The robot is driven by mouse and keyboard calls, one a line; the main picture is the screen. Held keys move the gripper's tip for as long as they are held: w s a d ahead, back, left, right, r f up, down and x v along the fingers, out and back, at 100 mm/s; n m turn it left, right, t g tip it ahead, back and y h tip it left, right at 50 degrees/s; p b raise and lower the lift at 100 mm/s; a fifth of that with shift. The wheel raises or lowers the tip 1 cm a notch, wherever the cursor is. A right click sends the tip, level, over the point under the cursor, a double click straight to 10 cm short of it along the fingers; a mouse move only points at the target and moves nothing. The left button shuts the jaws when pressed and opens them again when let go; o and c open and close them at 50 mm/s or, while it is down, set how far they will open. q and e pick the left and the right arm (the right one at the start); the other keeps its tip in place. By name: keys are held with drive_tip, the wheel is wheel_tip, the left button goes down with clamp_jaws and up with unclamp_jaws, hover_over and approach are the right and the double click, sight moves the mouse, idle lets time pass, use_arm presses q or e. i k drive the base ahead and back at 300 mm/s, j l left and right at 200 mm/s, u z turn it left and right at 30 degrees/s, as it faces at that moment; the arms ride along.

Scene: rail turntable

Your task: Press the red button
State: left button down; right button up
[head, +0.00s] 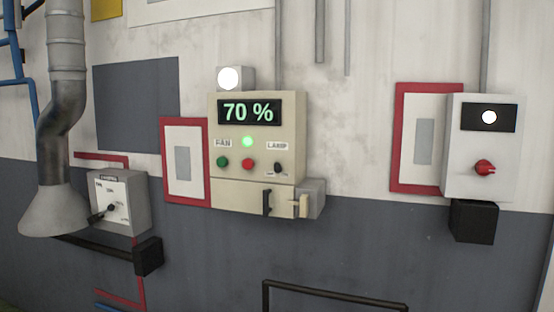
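The red button (248,164) is a small round button on the front of a beige control box (287,140) on the wall. It sits to the right of a green button (223,162) and to the left of a small black switch (279,169) under a "LAMP" label. A "FAN" label is above the green button. A round green light (247,141) glows above the red button, and a display (249,112) above it reads "70 %". Neither of my grippers shows in the head view.
A grey box (480,182) with a red knob (484,167) hangs at the right. A metal duct with a flared hood (54,210) and a box with a dial (120,202) are at the left. A dark rail (335,295) stands at the bottom. The space before the beige box looks clear.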

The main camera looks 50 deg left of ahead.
sight(248, 164)
drive_tip(key=j, duration=0.85)
drive_tip(key=j+z, duration=0.1)
drive_tip(key=j, duration=0.75)
drive_tip(key=k+j+z, duration=0.1)
drive_tip(key=j, duration=0.7)
drive_tip(key=k+j, duration=0.15)
drive_tip(key=j, duration=0.7)
